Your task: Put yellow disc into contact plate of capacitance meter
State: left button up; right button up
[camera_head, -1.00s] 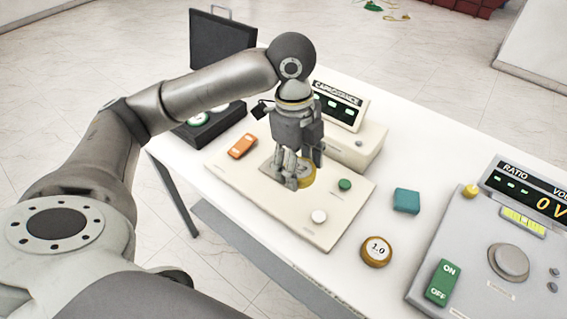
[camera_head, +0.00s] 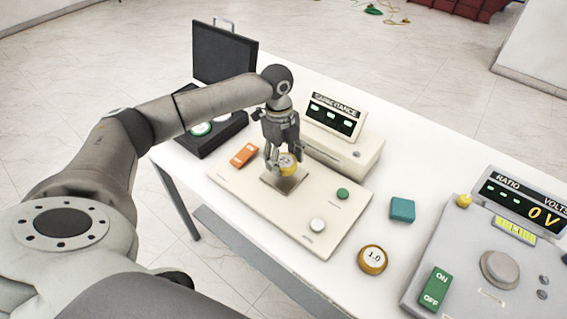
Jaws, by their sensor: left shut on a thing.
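My left gripper (camera_head: 285,160) is over the capacitance meter (camera_head: 318,210), fingers pointing down. It is shut on a yellow disc (camera_head: 289,166), which is partly hidden by the fingers. The disc is at the far edge of the square grey contact plate (camera_head: 286,182) in the meter's top; I cannot tell whether it touches the plate. Most of the plate's near part shows bare. A second yellow disc marked 1.0 (camera_head: 373,259) lies on the table to the right of the meter. My right gripper is not in view.
The meter carries an orange switch (camera_head: 244,155), a green button (camera_head: 342,194) and a white knob (camera_head: 317,224). Its display (camera_head: 335,117) stands behind my gripper. A teal block (camera_head: 402,209) and the ratio meter (camera_head: 480,255) are to the right, a black case (camera_head: 212,133) to the left.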

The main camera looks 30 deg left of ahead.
aim_at(282, 158)
pick_arm(q)
jog(key=shift+w+a+f, duration=0.15)
jog(key=shift+f, duration=0.1)
notch_tip(282, 158, down, 3)
jog(key=shift+a+r+p, duration=0.1)
jog(key=shift+p, duration=0.85)
jog(key=shift+f, duration=0.25)
jog(key=o, duration=0.8)
jog(key=shift+f, duration=0.1)
jog(key=o, duration=0.4)
